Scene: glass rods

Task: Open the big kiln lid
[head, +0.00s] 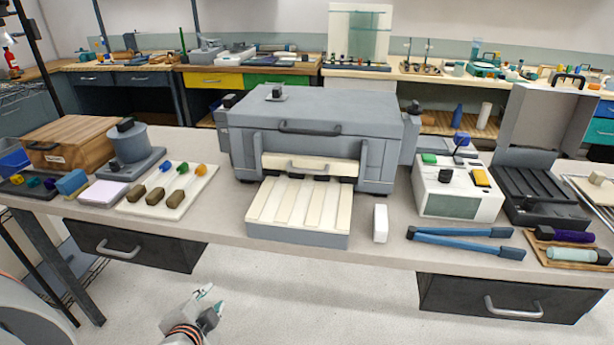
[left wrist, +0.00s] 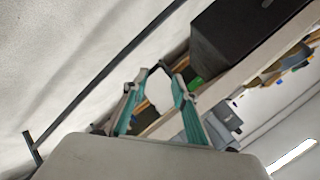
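The big kiln (head: 375,172) is a grey box in the middle of the bench. Its grey lid (head: 335,105) lies flat and shut on top, with a dark bar handle (head: 310,127) on its front edge and a small knob-like fitting (head: 276,94) on top. My left gripper (head: 211,298) is in front of the bench, below its edge and well apart from the kiln. In the left wrist view its two teal fingers (left wrist: 155,98) stand apart with nothing between them. My right gripper is not in view.
A cream slatted tray (head: 300,210) sticks out from the kiln's front. A white block (head: 380,223) and blue tongs (head: 465,243) lie right of it. Dark drawers (head: 135,247) hang under the bench. A smaller kiln-like unit (head: 545,130) stands with its lid raised at right.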

